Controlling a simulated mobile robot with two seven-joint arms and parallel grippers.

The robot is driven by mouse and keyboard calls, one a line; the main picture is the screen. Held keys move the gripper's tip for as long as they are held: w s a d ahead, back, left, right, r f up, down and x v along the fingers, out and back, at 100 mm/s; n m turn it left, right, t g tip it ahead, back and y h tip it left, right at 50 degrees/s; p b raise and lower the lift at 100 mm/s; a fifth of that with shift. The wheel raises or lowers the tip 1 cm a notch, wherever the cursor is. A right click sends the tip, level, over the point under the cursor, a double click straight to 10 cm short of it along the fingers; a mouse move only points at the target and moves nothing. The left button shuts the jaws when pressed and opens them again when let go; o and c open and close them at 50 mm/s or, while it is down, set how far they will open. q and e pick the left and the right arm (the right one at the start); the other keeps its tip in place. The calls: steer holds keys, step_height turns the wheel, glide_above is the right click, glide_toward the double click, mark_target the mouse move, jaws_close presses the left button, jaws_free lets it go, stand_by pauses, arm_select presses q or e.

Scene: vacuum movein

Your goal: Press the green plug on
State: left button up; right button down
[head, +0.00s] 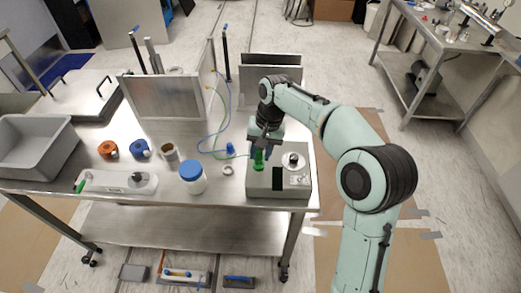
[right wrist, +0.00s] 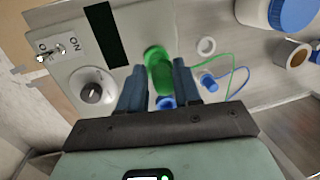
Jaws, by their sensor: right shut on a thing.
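The green plug (head: 258,159) is at the left side of the grey control box (head: 264,189). In the right wrist view the green plug (right wrist: 158,68) sits between the two dark blue fingers of my right gripper (right wrist: 160,84), which is shut on it. A small blue part (right wrist: 165,102) shows behind it between the fingers. In the head view my right gripper (head: 262,148) reaches down over the box's back left. Whether the plug is fully seated is hidden. My left gripper is not in view.
The box has a dial (right wrist: 92,92), an ON switch (right wrist: 55,53) and a black panel (right wrist: 105,32). A blue plug (head: 231,149) on a hose, a white ring (head: 228,169) and a blue-lidded jar (head: 192,178) stand left of it. A grey bin (head: 40,143) is far left.

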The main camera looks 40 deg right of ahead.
steer(key=shift+f, duration=0.25)
stand_by(0.4)
steer(key=shift+f, duration=0.4)
steer(key=shift+f+b, duration=0.3)
stand_by(0.3)
steer(key=shift+f, duration=0.25)
steer(key=shift+f, duration=0.25)
stand_by(0.5)
steer(key=shift+s+f, duration=0.1)
steer(key=shift+f, duration=0.1)
stand_by(1.8)
